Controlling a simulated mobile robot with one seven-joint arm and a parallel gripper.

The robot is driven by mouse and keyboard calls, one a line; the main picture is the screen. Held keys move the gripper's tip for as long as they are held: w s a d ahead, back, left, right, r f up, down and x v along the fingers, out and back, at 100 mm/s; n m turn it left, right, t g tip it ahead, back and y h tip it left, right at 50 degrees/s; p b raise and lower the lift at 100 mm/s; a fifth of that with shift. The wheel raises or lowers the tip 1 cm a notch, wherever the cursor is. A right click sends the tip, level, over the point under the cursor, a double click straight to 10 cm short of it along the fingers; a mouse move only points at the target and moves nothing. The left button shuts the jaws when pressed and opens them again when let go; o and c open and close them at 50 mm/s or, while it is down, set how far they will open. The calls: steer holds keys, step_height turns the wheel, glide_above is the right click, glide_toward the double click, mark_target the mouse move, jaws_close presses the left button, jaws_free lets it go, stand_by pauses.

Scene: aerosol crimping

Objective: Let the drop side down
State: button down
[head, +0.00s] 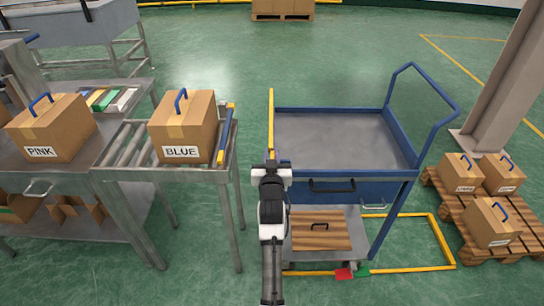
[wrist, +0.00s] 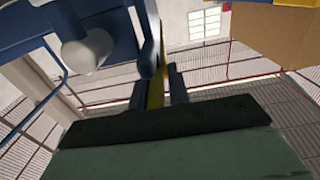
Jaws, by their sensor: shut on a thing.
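The blue cart (head: 402,140) stands in the middle, with a grey deck and blue rails. Its drop side (head: 271,115) shows on the left as a narrow upright yellow-edged strip. My gripper (head: 270,163) is at the near end of this strip, by the cart's near left corner, and is shut on it. In the wrist view a yellow strip (wrist: 155,75) runs between blue parts, with a pale rounded knob (wrist: 88,50) to the left.
A roller conveyor (head: 126,142) stands left of the cart, bearing a box marked BLUE (head: 185,125) and a blue-yellow bar (head: 225,135). A gap of floor separates it from the cart. A box marked PINK (head: 52,130) is farther left. A pallet (head: 455,215) with boxes lies right.

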steer(key=a+f+n+b, duration=0.5)
steer(key=a+f+n, duration=0.5)
steer(key=n, duration=0.7)
steer(key=shift+a+b, duration=0.35)
steer(key=shift+a, duration=0.35)
steer(key=shift+r, duration=0.1)
steer(key=c, duration=1.4)
jaws_free()
steer(key=shift+c, duration=0.2)
